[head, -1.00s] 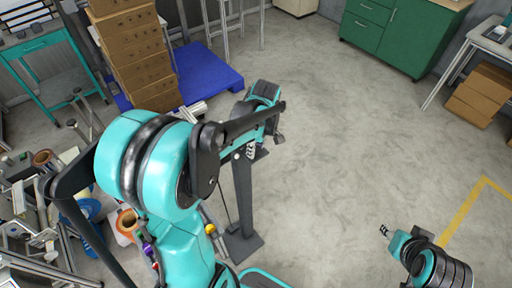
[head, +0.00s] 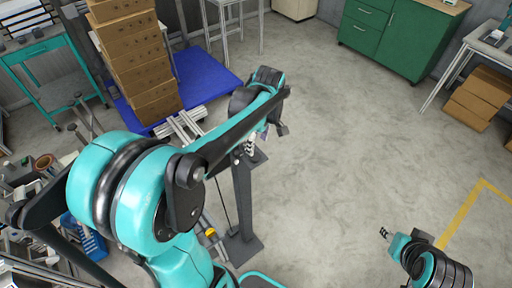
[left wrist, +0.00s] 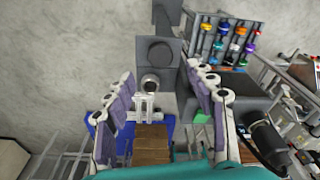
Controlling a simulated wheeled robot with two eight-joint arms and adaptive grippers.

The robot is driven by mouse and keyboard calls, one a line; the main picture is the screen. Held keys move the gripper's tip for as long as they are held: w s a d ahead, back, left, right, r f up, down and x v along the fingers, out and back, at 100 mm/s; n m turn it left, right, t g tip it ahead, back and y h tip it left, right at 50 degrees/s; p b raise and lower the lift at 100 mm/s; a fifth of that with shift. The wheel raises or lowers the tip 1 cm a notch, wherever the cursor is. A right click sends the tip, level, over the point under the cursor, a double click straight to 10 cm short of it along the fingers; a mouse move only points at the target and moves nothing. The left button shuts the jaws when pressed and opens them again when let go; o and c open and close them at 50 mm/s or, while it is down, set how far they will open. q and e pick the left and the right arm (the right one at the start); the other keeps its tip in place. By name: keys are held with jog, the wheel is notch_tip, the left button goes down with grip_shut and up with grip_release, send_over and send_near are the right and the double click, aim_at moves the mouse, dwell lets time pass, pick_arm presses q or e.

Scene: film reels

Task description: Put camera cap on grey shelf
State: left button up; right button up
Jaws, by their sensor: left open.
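My left gripper (left wrist: 160,71) is open, with its two pale, purple-padded fingers spread apart in the left wrist view. In the head view the left gripper (head: 252,145) is small and partly covered by my arm. A dark grey stand (left wrist: 167,22) lies beyond and between the fingers. A dark round disc (left wrist: 160,52) shows on it, and a pale ring-shaped part (left wrist: 150,84) shows nearer. I cannot tell whether either is the camera cap, or whether this stand is the grey shelf. My right gripper (head: 385,233) is small at lower right; its opening cannot be made out.
A dark post (head: 243,195) with flat feet stands under my left arm. A rack with colourful items (left wrist: 228,40) is at upper right in the wrist view. The floor at centre right is clear.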

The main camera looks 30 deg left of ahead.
pick_arm(q)
notch_tip(320, 180, up, 4)
jog(key=s+d+m+t+h, duration=0.1)
jog(key=s+d+m+t, duration=0.6)
jog(key=m, duration=0.9)
jog(key=shift+s+d+f+m+p, duration=0.4)
jog(key=shift+s+d, duration=0.85)
jog(key=shift+s, duration=0.7)
jog(key=shift+f, duration=0.1)
